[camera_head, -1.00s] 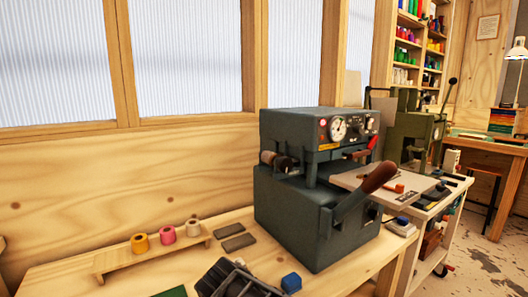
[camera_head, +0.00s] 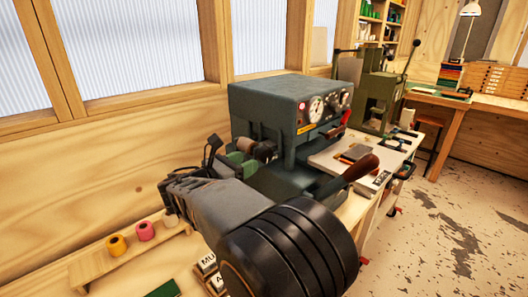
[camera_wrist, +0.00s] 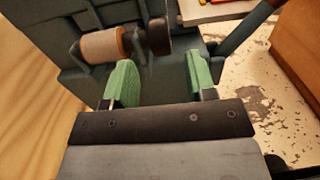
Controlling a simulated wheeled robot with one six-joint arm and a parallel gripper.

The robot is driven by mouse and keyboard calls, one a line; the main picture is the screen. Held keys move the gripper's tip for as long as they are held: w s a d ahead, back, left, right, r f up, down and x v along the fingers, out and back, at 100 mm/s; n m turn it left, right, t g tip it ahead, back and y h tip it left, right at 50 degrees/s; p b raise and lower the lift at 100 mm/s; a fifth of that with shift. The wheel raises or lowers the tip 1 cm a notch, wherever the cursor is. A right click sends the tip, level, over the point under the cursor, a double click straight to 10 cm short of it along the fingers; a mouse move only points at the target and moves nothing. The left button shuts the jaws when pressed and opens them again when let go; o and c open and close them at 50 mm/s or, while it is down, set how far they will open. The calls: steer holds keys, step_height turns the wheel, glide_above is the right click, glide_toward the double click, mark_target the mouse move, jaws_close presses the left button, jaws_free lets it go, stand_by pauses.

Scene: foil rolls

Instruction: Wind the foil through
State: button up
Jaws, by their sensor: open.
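The grey-green foil machine (camera_head: 285,97) stands on the bench with a dial on its front and a wooden-handled lever (camera_head: 361,167) at its right. A copper-tan roll (camera_wrist: 103,46) sits on its left side, beside a dark round knob (camera_wrist: 158,36). My gripper (camera_head: 241,165) is at that side, with green fingertips; in the wrist view (camera_wrist: 161,80) they are spread apart with nothing between them, just short of the roll and knob. An orange roll (camera_head: 117,244), a pink roll (camera_head: 144,231) and a pale roll (camera_head: 170,219) stand on a wooden rack (camera_head: 95,266). My arm partly covers the pale one.
Lettered blocks (camera_head: 207,265) lie on the bench beside my arm, partly hidden. A white-topped cart (camera_head: 335,158) with loose items and a green press (camera_head: 380,97) stand at the right. The floor (camera_head: 450,220) at the right is clear.

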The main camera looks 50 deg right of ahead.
mark_target(259, 156)
steer(key=d, duration=0.8)
steer(key=shift+s, duration=0.3)
steer(key=shift+c, duration=0.5)
